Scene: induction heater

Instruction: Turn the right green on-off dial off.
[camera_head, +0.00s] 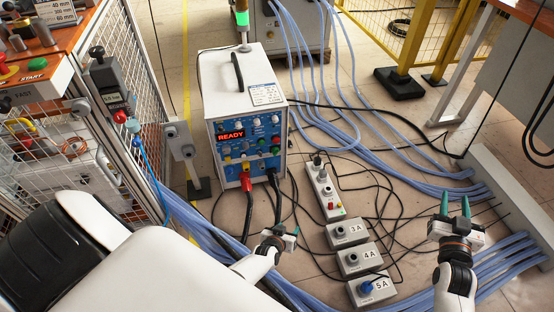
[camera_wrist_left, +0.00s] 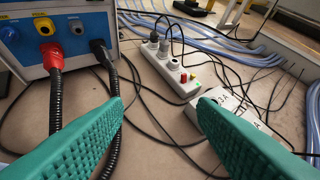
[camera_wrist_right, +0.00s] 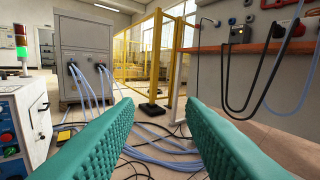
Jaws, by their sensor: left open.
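The induction heater (camera_head: 243,95) is a white box with a blue front panel and a lit red READY display (camera_head: 231,136). Small knobs and buttons cover the panel. A small green dial (camera_head: 276,151) shows at its right side; its setting is too small to read. My left gripper (camera_head: 281,233) is open and empty, low in front of the heater and apart from the dial. The left wrist view shows the panel's lower edge (camera_wrist_left: 75,30), not the dial. My right gripper (camera_head: 455,205) is open and empty, far to the right. The heater's edge (camera_wrist_right: 30,110) shows in the right wrist view.
Red (camera_head: 247,200) and black cables plug into the heater's lower front. A power strip (camera_head: 325,190) and several grey boxes (camera_head: 348,233) lie on the floor to the right. Blue hoses (camera_head: 420,170) run behind them. A mesh cage (camera_head: 115,60) stands at left.

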